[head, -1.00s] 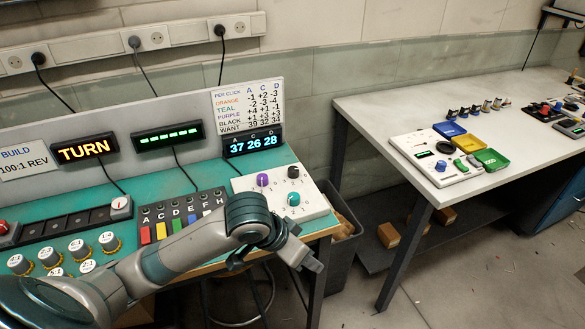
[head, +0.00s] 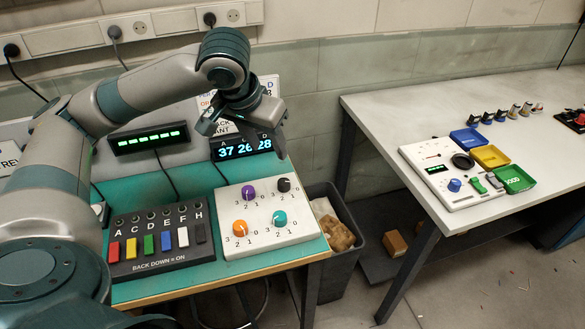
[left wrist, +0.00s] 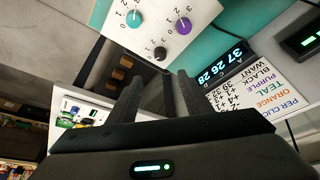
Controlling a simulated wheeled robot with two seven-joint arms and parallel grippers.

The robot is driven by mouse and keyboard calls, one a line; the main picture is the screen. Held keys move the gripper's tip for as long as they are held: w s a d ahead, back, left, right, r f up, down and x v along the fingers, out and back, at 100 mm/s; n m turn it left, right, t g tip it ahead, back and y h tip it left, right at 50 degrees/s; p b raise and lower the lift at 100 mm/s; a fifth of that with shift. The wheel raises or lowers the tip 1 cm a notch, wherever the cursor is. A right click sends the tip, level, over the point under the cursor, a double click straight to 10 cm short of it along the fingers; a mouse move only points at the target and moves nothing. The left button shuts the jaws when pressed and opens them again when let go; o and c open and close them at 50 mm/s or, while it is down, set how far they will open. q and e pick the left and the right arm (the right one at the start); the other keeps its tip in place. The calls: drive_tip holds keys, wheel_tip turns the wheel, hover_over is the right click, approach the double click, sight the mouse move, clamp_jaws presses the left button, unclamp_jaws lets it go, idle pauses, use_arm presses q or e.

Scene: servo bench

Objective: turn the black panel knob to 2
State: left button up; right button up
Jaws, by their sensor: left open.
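The black knob (head: 284,184) sits at the back right of a white panel (head: 262,244) on the teal bench. It shares the panel with a purple knob (head: 248,193), an orange knob (head: 240,227) and a teal knob (head: 280,217). I cannot read which number the black knob points to. My left gripper (head: 243,122) is open and empty, raised behind and above the panel, in front of the display. In the left wrist view the black knob (left wrist: 160,53) shows beyond the open fingers (left wrist: 158,84), apart from them. My right gripper is not in view.
A display (head: 240,147) reads 37 26 28; the click chart (left wrist: 262,84) is partly covered by my gripper in the head view. A switch box (head: 160,250) stands left of the panel. A bin (head: 335,240) stands beside the bench. A second table (head: 385,115) is at right.

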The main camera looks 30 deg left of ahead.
use_arm(q)
drive_tip(key=p, duration=0.1)
approach(284, 182)
drive_tip(key=x, duration=0.8)
drive_tip(key=shift+a+f, duration=0.1)
drive_tip(key=shift+f, duration=0.05)
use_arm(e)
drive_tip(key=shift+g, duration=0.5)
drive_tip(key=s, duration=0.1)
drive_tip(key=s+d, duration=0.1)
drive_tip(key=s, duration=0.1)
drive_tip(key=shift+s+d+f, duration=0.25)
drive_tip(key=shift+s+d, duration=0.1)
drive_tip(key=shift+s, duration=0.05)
use_arm(q)
drive_tip(key=c, duration=1)
drive_tip(key=shift+c, duration=0.2)
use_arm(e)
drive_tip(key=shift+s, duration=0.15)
